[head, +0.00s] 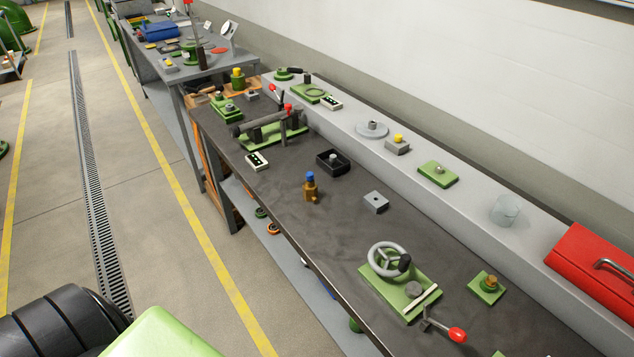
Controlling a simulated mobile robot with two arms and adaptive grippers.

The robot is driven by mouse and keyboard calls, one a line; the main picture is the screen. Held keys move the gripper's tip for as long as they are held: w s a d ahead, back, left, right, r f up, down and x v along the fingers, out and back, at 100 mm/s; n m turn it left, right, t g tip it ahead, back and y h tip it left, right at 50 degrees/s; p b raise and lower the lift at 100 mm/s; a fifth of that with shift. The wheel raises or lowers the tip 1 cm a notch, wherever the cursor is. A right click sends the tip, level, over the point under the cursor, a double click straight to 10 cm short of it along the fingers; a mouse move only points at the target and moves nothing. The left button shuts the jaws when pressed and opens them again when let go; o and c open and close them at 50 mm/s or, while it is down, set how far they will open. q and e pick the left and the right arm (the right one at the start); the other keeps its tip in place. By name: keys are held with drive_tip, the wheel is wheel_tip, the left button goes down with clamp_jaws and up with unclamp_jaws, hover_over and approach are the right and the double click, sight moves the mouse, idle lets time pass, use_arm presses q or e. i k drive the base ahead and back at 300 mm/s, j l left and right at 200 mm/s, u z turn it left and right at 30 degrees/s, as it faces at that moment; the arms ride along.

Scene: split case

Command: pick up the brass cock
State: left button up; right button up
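The brass cock (310,190) stands upright on the dark top of the workbench (270,205), near the bench's left edge. It has a brass body and a blue top. Nothing touches it, and there is bare bench around it. Neither of my grippers shows in the head view.
A black tray (333,162) stands behind the cock, and a small grey block (375,203) lies to its right. A green handwheel fixture (400,280) is nearer. A black-and-white box (257,161) lies behind left. A red toolbox (595,262) sits at far right. The floor left of the bench is clear.

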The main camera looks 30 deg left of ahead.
sight(309, 189)
drive_tip(key=j+z, duration=0.1)
drive_tip(key=z, duration=0.5)
drive_tip(key=j+z, duration=0.25)
drive_tip(key=j, duration=0.2)
drive_tip(key=k+j+z, duration=0.3)
drive_tip(key=j, duration=0.15)
drive_tip(key=j+z, duration=0.25)
drive_tip(key=j, duration=0.15)
drive_tip(key=k+j+z, duration=0.3)
drive_tip(key=i+j, duration=0.05)
drive_tip(key=j, duration=0.05)
